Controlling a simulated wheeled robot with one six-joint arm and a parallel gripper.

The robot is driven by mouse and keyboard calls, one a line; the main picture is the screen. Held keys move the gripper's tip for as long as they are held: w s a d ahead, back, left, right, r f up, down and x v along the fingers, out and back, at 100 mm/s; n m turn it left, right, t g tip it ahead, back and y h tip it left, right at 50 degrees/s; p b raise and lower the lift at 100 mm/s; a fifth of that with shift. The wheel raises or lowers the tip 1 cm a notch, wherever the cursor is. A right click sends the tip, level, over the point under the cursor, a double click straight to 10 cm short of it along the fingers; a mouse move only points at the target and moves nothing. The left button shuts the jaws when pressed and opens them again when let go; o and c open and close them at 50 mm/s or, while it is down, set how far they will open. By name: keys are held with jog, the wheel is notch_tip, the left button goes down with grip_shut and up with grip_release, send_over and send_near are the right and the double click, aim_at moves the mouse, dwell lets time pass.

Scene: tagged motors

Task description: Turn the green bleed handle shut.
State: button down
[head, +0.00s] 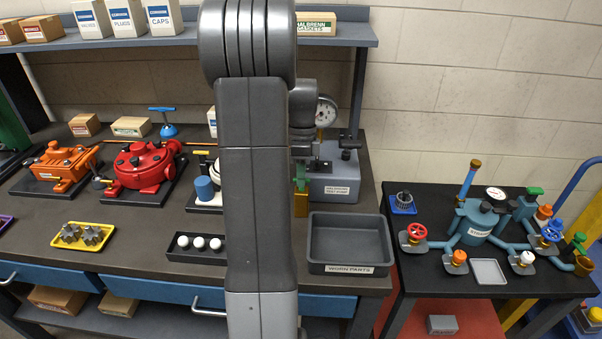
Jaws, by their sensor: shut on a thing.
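The green bleed handle (301,184) shows as a narrow strip just right of my arm, above a brass-coloured part (301,205). It is beside the grey test pump (334,184), which carries a round gauge (326,111). My gripper (299,170) points down over the handle and is shut on it. My arm hides most of the gripper and the handle's left side, so the handle's angle cannot be told.
A grey worn-parts tray (351,222) stands in front of the pump. A red pump (145,168), an orange unit (62,165) and a tray of white balls (198,255) lie left. A side table at right holds a blue vessel (478,223) with several valves.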

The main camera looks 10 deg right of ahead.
dwell(0.4)
jog(key=c, duration=1.4)
grip_release()
jog(key=shift+c, duration=0.2)
notch_tip(320, 180, up, 14)
jog(key=w, duration=0.2)
jog(key=shift+w+d+f+b, duration=0.2)
jog(key=shift+w+d+b, duration=0.1)
jog(key=shift+d, duration=0.1)
jog(key=shift+f, duration=0.15)
jog(key=s+f, duration=0.1)
jog(key=f, duration=0.8)
jog(key=s+f, duration=0.1)
jog(key=f, duration=0.3)
jog(key=shift+s+a+f+p, duration=0.2)
jog(key=shift+s+a+p, duration=0.1)
jog(key=shift+a, duration=0.1)
